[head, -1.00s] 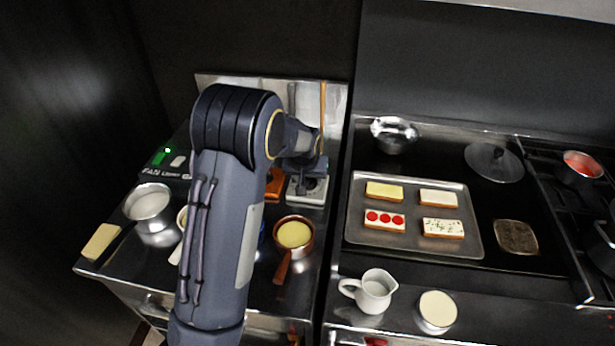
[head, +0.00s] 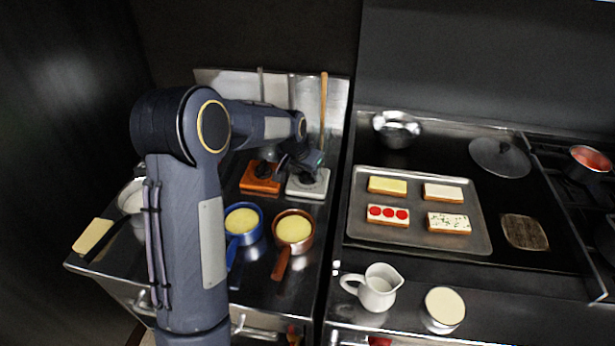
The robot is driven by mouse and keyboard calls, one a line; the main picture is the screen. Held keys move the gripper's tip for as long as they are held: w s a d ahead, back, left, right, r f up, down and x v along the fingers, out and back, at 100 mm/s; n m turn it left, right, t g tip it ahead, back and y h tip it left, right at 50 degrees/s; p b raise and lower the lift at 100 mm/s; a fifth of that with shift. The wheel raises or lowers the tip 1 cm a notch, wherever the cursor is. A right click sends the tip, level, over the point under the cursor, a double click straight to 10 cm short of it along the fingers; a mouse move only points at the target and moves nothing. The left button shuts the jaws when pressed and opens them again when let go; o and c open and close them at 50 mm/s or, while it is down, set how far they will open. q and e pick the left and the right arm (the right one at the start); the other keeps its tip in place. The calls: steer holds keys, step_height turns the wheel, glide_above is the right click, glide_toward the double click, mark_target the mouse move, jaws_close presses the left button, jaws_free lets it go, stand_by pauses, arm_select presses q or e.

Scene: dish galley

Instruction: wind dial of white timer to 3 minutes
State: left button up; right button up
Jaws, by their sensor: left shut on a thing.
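The white timer (head: 318,191) is a pale square block with a dark dial on top, near the back right of the left counter. My left gripper (head: 303,171) is over the white timer, shut on its dial. The fingers and wrist cover much of the dial, so its pointer and reading cannot be made out. An orange timer (head: 259,187) with a dark dial sits just left of the white one, apart from it. My right gripper is not in view.
A blue pan (head: 233,240) and a copper pan (head: 280,262) stand in front of the timers. A butter-coloured block (head: 93,236) lies at the left edge. A tray (head: 356,224) of topped slices, a white jug (head: 376,290) and a white-topped round container (head: 445,308) are to the right.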

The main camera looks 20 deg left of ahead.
arm_select(q)
steer(key=m, duration=0.1)
steer(key=m+h+b, duration=0.1)
steer(key=shift+a+f+m, duration=0.1)
steer(key=shift+a+m, duration=0.1)
steer(key=shift+m, duration=0.1)
steer(key=shift+m+g+h+b, duration=0.5)
steer(key=shift+m+g+b, duration=0.1)
steer(key=shift+m, duration=1)
steer(key=o, duration=1)
steer(key=shift+b+v, duration=0.4)
steer(key=shift+v, duration=3.55)
steer(key=shift+c, duration=0.4)
